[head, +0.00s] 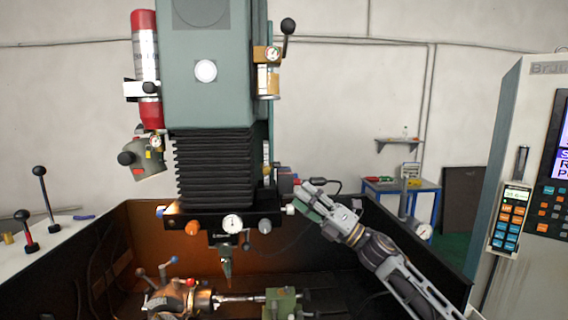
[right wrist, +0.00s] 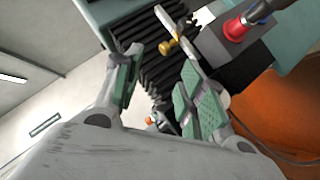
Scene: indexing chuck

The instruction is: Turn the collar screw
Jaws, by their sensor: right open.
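The indexing chuck (head: 180,300) sits low in the machine's enclosure, at the bottom left of the head view. It is brownish metal with several ball-ended levers and a red knob; I cannot tell which part is the collar screw. My right gripper (head: 306,200) is open, right of the dark spindle head and well above the chuck. In the right wrist view my right gripper (right wrist: 160,88) has its green-padded fingers spread with nothing between them. A small brass knob (right wrist: 168,47) shows beyond the fingertips, apart from them. My left gripper is not in view.
The spindle head with its black bellows (head: 212,165) and dial gauge (head: 232,223) hangs over the chuck. A green block (head: 282,303) stands right of the chuck. A red button box (right wrist: 236,32) is close to my right gripper. The control panel (head: 520,180) stands at right.

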